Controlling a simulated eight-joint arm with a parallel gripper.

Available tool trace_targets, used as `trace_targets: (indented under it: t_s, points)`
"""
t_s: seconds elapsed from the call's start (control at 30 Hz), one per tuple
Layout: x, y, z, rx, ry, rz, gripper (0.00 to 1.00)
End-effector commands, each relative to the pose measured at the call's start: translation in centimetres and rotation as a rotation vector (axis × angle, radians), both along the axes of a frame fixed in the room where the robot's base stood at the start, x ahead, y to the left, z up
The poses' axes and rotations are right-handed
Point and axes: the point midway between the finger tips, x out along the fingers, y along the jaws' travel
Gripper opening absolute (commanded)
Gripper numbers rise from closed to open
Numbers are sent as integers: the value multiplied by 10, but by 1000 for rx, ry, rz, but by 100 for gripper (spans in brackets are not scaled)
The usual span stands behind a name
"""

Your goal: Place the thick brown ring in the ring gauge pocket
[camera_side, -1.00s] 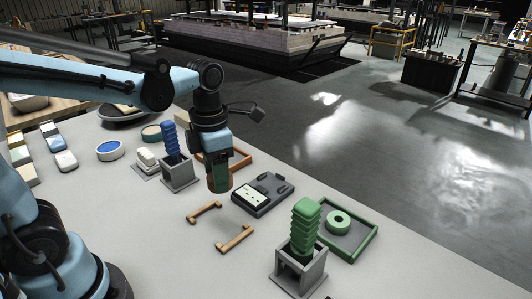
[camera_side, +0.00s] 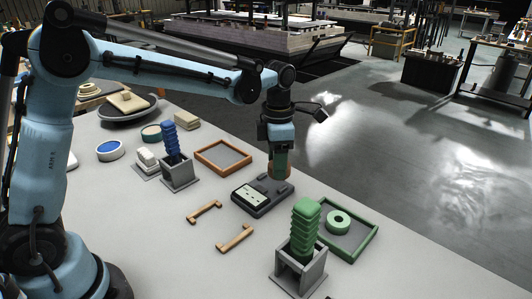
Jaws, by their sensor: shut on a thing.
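My gripper (camera_side: 280,173) is shut on the thick brown ring (camera_side: 289,171), which shows as a brown edge beside the fingers. The ring is at the back right end of the dark grey ring gauge (camera_side: 263,207). A pale green panel (camera_side: 249,195) fills the gauge's front left part. The gripper and ring hide the pocket. I cannot tell whether the ring touches the gauge or hangs just above it.
The brown-rimmed tray (camera_side: 201,154) is empty. A green-rimmed tray (camera_side: 368,240) holds a green ring (camera_side: 338,222). Blue (camera_side: 170,142) and green (camera_side: 305,226) ribbed handles stand in grey holders nearby. Two wooden handles (camera_side: 235,238) lie in front of the gauge.

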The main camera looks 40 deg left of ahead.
Motion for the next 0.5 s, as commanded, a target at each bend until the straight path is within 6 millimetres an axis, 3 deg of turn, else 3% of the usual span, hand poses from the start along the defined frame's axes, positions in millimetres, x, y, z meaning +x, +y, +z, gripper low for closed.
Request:
trace_targets:
  t_s: [0.2, 0.5]
  points:
    - [21, 36, -25, 0, 0, 3, 23]
    - [29, 49, -45, 0, 0, -1, 23]
